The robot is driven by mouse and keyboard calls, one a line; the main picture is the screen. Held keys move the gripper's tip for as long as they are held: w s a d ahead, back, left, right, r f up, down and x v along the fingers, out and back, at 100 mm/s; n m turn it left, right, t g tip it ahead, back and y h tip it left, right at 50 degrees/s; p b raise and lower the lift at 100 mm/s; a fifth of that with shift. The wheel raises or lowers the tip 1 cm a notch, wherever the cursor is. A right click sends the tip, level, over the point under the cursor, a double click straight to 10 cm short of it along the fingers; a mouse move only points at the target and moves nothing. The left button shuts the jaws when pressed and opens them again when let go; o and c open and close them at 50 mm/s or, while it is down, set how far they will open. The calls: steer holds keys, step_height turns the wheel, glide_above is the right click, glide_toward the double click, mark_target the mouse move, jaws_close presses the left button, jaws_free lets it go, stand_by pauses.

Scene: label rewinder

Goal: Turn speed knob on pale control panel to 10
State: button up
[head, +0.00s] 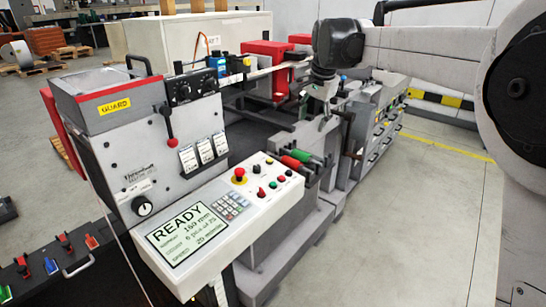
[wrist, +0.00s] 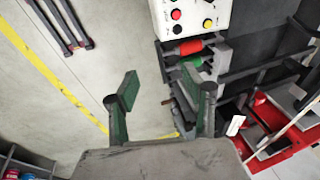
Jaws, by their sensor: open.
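The pale control panel (head: 222,238) slopes at the front of the machine in the head view. Its screen (head: 187,235) reads READY, with a speed line that looks like 20 m/min. A small black knob (head: 257,169) and a red knob (head: 262,193) sit on it among buttons; I cannot read which is the speed knob. A larger black dial (head: 142,206) is on the grey upright face to the left. My gripper (head: 323,92) is open and empty, behind and right of the panel. In the wrist view my gripper (wrist: 162,90) points past the panel's edge (wrist: 190,5).
A red mushroom button (head: 239,175) stands up from the panel. Red and green handles (head: 297,158) lie between the panel and my gripper. A red-balled lever (head: 172,142) juts from the upright housing. Open floor (head: 420,230) lies to the right.

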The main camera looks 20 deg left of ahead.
steer(key=w+a+f+m+g+p, duration=0.1)
steer(key=w+a+f, duration=0.1)
steer(key=a, duration=0.3)
steer(key=w+a+f, duration=0.3)
steer(key=a, duration=0.2)
steer(key=m, duration=0.1)
glide_toward(257, 167)
steer(key=shift+g, duration=0.4)
steer(key=f, duration=0.3)
steer(key=w+a+f+p, duration=0.1)
steer(key=f, duration=0.2)
steer(key=f+p, duration=0.1)
steer(key=f, duration=0.2)
steer(key=shift+w+a+f, duration=0.15)
steer(key=shift+w, duration=0.2)
jaws_close()
